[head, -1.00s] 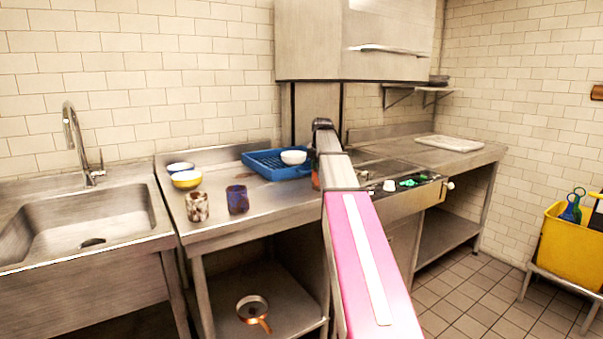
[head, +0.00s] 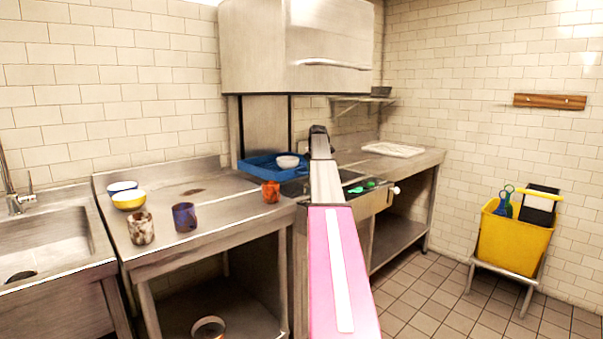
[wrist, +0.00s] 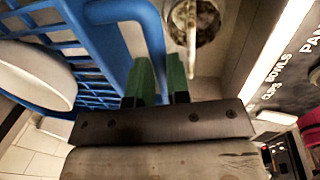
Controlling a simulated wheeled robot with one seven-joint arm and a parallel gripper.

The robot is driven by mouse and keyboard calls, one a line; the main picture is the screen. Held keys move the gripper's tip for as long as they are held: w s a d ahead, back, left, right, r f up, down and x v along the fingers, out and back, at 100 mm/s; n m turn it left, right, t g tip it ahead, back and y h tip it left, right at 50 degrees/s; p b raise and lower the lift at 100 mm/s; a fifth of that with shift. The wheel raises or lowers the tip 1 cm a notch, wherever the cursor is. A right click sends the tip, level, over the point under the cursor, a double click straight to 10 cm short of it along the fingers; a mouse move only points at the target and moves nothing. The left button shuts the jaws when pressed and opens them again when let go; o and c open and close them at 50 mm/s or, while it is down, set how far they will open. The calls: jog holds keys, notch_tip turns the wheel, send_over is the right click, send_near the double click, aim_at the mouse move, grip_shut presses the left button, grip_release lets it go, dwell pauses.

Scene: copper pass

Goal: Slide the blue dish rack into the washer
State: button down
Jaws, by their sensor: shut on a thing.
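The blue dish rack (head: 252,168) is at the right end of the left counter, partly under the raised hood of the washer (head: 300,50). A white bowl (head: 288,161) sits in the rack; it also shows at the left of the wrist view (wrist: 30,75). In the wrist view, the green fingers of my gripper (wrist: 158,75) are shut on the rack's blue rim or handle (wrist: 152,35). In the head view my arm hides the fingers and the rack's right side.
An orange cup (head: 270,191) stands just in front of the rack. A blue cup (head: 184,217), a speckled cup (head: 141,228) and two bowls, one yellow (head: 129,200), stand farther left. A white tray (head: 393,149) lies on the right counter. A yellow bucket (head: 512,243) stands right.

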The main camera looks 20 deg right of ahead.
jog(key=shift+w+d, duration=0.25)
jog(key=shift+d, duration=0.5)
jog(key=shift+w+d, duration=0.2)
jog(key=shift+d, duration=0.5)
jog(key=shift+w+d, duration=0.25)
jog(key=shift+d, duration=0.5)
jog(key=c, duration=1.1)
grip_release()
notch_tip(320, 180, up, 11)
jog(key=s, duration=0.2)
jog(key=shift+d+f, duration=0.2)
jog(key=shift+d, duration=0.1)
